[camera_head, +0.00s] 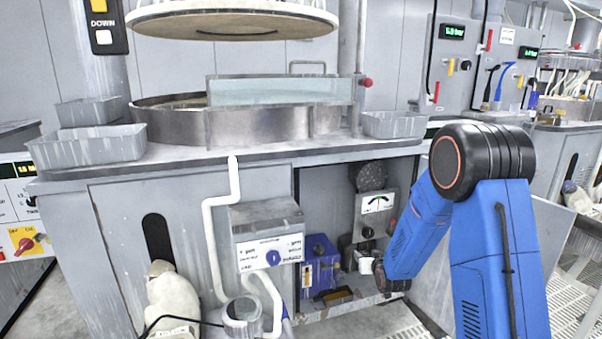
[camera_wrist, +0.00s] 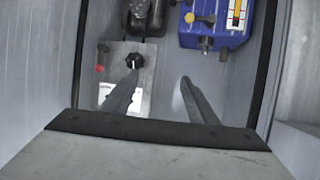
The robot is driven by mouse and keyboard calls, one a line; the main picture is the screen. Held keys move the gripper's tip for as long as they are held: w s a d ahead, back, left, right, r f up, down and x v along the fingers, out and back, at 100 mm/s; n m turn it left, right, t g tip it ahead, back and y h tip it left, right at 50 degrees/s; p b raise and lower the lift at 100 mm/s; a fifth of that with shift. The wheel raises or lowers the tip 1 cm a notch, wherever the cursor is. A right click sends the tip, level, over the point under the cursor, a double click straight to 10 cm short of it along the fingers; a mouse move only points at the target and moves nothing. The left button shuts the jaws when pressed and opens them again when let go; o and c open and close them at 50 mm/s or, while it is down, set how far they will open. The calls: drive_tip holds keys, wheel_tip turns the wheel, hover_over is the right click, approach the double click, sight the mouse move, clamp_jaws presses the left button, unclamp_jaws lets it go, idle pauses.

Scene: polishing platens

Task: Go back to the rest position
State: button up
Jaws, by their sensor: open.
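My gripper (camera_wrist: 159,76) is open in the wrist view, its two fingers apart with nothing between them. In the head view my blue arm reaches down at the right, and its dark end is at the open cabinet bay under the polishing machine; the fingertips cannot be made out there. The fingers point into the bay. A grey panel with a black knob (camera_wrist: 135,61) lies beyond the left finger in the wrist view. The gauge panel (camera_head: 376,204) shows in the head view, above and left of my arm's end.
A blue box unit (camera_head: 320,263) stands in the bay, also in the wrist view (camera_wrist: 218,22). A grey control box (camera_head: 268,222) and white pipes (camera_head: 212,245) stand left of the opening. The worktop edge (camera_head: 240,157) overhangs the bay. Grey trays (camera_head: 88,150) sit on top.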

drive_tip(key=s+d+r+g, duration=0.1)
drive_tip(key=s+r+g, duration=0.1)
drive_tip(key=s+r, duration=0.75)
drive_tip(key=s+d+r+g, duration=0.2)
drive_tip(key=s+r, duration=0.5)
drive_tip(key=s, duration=0.6)
drive_tip(key=s+r+g, duration=0.1)
drive_tip(key=s+g, duration=0.1)
drive_tip(key=s, duration=1.3)
drive_tip(key=s+r+g+h, duration=0.1)
drive_tip(key=s+r+g, duration=0.1)
drive_tip(key=s, duration=1.4)
drive_tip(key=shift+s+d+m+g, duration=0.3)
drive_tip(key=shift+d+m+g, duration=0.1)
drive_tip(key=shift+w, duration=0.1)
